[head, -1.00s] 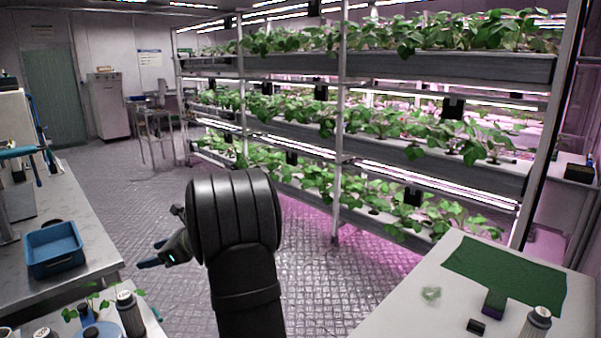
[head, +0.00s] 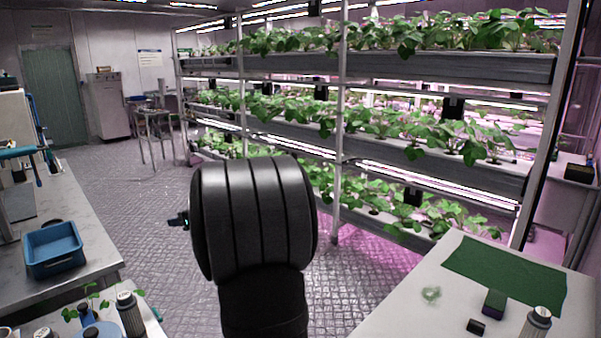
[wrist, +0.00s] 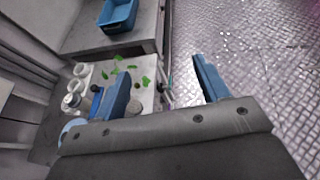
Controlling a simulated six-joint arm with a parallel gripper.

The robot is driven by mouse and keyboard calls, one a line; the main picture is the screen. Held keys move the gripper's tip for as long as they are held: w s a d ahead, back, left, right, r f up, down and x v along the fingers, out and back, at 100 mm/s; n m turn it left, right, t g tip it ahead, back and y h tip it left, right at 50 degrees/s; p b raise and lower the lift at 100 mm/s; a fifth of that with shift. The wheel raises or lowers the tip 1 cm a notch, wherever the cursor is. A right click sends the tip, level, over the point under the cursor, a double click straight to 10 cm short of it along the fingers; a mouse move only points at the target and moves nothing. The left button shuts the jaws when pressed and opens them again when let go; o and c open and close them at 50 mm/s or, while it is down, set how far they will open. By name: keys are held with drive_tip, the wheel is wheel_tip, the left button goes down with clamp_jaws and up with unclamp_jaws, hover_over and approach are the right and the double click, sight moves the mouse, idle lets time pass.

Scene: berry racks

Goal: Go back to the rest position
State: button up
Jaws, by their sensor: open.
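My gripper (wrist: 160,88) shows in the wrist view with its two blue fingers spread wide apart and nothing between them. Behind the fingers lie a white table with small bottles and the patterned floor. In the head view my dark arm stands in the middle of the aisle, in front of the plant racks. It hides most of the gripper there; only a small dark part shows at its left side.
A blue bin (head: 53,250) sits on the metal bench (head: 90,262) at left. At right, a white table (head: 390,315) carries a green mat (head: 505,272), a small clear object (head: 431,294) and dark blocks. Planted racks (head: 440,68) stand behind. The aisle floor (head: 120,190) is clear.

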drive_tip(key=w+d+m+t+h, duration=0.1)
drive_tip(key=d+m+t+h, duration=0.2)
drive_tip(key=d, duration=0.4)
drive_tip(key=shift+w+m, duration=0.3)
drive_tip(key=shift+w, duration=0.05)
